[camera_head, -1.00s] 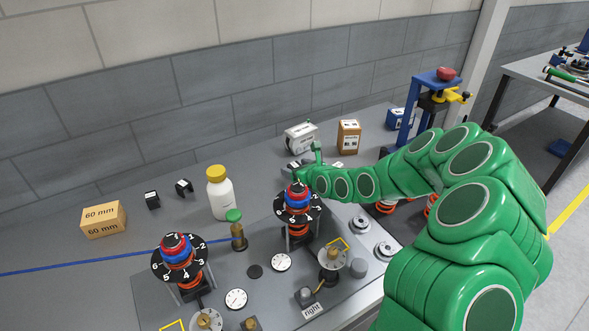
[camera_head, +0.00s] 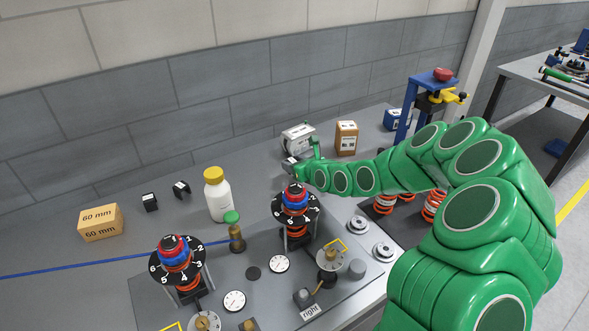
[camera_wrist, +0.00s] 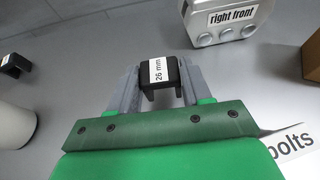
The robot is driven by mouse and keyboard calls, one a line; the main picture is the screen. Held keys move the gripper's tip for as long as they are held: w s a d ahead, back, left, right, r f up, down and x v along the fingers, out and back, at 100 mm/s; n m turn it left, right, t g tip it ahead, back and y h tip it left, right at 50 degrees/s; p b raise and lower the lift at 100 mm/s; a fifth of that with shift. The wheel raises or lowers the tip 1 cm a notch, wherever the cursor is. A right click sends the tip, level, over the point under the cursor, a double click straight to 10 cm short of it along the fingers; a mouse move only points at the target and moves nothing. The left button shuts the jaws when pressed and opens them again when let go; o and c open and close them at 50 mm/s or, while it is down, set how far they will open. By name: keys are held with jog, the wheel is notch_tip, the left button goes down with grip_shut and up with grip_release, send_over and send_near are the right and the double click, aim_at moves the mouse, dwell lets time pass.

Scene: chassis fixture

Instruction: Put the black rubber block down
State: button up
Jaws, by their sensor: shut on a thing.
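The black rubber block (camera_wrist: 160,75), with a white "26 mm" label, sits between the grey fingers of my gripper (camera_wrist: 160,66) in the wrist view. The fingers are closed on its two sides. The block is too small there to make out clearly. I cannot tell whether its underside touches the bench.
The white case (camera_head: 298,138) and a brown box (camera_head: 346,138) stand close behind. A yellow-capped bottle (camera_head: 218,198) and two black blocks (camera_head: 150,203) (camera_head: 181,189) are to the left. Spring units (camera_head: 296,205) (camera_head: 176,262) stand in front. Bare grey bench lies between bottle and gripper.

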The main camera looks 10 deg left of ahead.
notch_tip(320, 180, up, 8)
jog(key=shift+w+f, duration=0.1)
jog(key=shift+f, duration=0.05)
jog(key=shift+w+a+r, duration=0.3)
jog(key=shift+w+r, duration=0.1)
jog(key=shift+w, duration=0.2)
jog(key=shift+w+a+r, duration=0.3)
jog(key=shift+w+r, duration=0.05)
jog(key=shift+w, duration=0.25)
jog(key=s+a+r+n+g+y, duration=0.1)
jog(key=a+n+g, duration=0.1)
jog(key=a, duration=0.4)
jog(key=a+r+n+g+y, duration=0.2)
jog(key=a+n, duration=0.1)
jog(key=a, duration=0.3)
jog(key=s+a+f+n+g, duration=0.3)
jog(key=s+a+f+g, duration=0.15)
jog(key=s+a, duration=0.45)
jog(key=shift+n+g, duration=0.25)
jog(key=shift+n, duration=0.05)
jog(key=shift+f, duration=4.9)
jog(key=shift+f, duration=0.2)
jog(key=o, duration=1.1)
jog(key=shift+c, duration=0.2)
